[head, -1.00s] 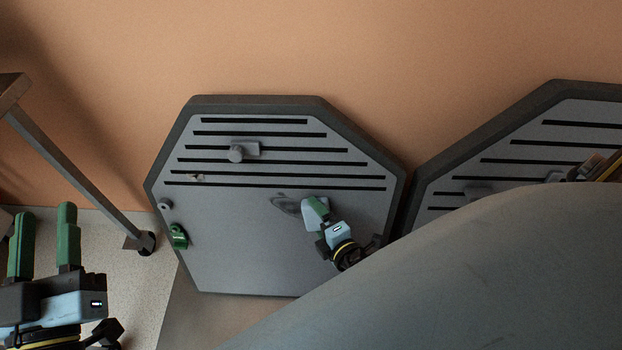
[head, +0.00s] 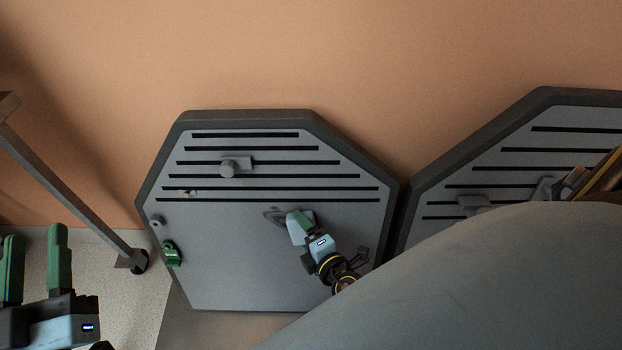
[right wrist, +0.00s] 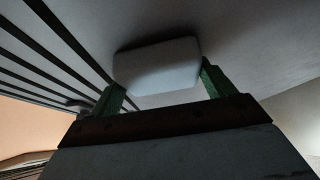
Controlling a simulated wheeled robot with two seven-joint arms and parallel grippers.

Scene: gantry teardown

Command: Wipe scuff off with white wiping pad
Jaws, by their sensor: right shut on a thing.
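The white wiping pad (head: 299,228) is against the grey panel (head: 225,250) in the head view, and it shows large in the right wrist view (right wrist: 158,68). My right gripper (head: 301,222) is shut on the pad, with a green finger at each side of it in the right wrist view. A dark scuff (head: 274,214) shows on the panel just left of the pad; the pad and gripper may hide more of it. My left gripper (head: 35,265) is at the lower left, open and empty, its two green fingers apart, away from the panel.
The panel has dark slots, a grey knob (head: 229,169) and a green latch-like part (head: 172,253). A second slotted panel (head: 500,165) stands to the right. A metal leg on a caster (head: 139,261) stands at left. My own arm covers the lower right.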

